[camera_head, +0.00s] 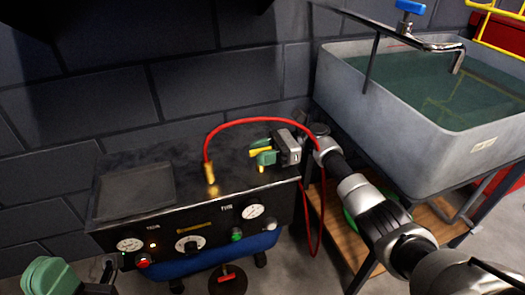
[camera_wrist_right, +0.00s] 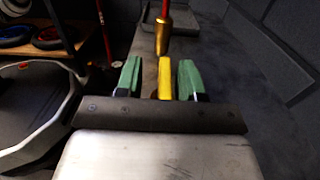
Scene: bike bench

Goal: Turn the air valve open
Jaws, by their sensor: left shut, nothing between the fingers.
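The air valve's yellow handle (camera_head: 258,152) is at the right end of the black compressor top, beside the red hose. My right gripper (camera_head: 264,154) is open there, its green fingers on either side of the handle. In the right wrist view, the yellow handle (camera_wrist_right: 165,80) stands between the fingertips (camera_wrist_right: 158,80) with a visible gap on both sides. The valve body is mostly hidden by the gripper. My left gripper (camera_head: 50,275) is at the bottom left corner, shut and empty, away from the valve.
A red hose (camera_head: 262,121) arches from a brass fitting (camera_head: 210,173) over the right gripper. The compressor's front panel (camera_head: 190,232) carries gauges and knobs. A grey water tank (camera_head: 400,118) stands to the right. A black tray (camera_head: 136,191) lies at the top's left end.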

